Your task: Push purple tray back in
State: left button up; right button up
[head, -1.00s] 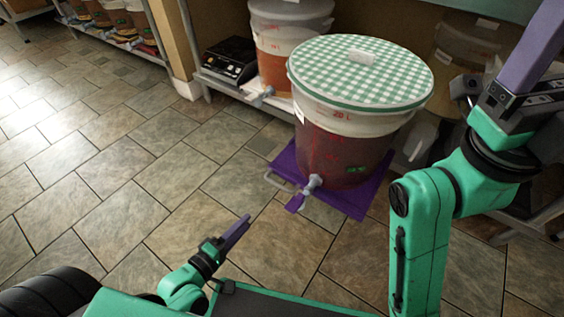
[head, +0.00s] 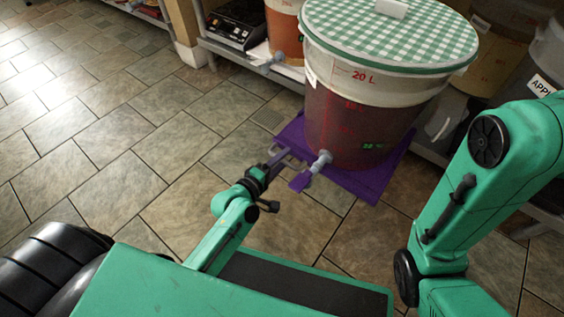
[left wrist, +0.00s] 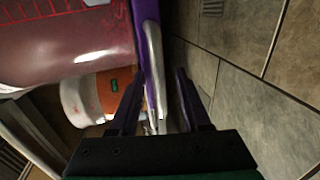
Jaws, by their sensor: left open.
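The purple tray (head: 358,183) sticks out from the shelf over the tiled floor. A large bucket (head: 350,120) of dark red liquid, with a green checked lid (head: 385,35) and a grey tap (head: 320,160), stands on it. I cannot tell whether the fingers touch the handle. My right arm shows in the head view, but its gripper is out of frame.
An orange-filled bucket (head: 284,30) and a black scale (head: 236,24) stand on the shelf at the back. More containers (head: 497,55) stand behind the big bucket on the right. The tiled floor (head: 120,120) at the left is clear.

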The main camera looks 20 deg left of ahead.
pick_arm(q)
grip_shut()
dwell(1.4)
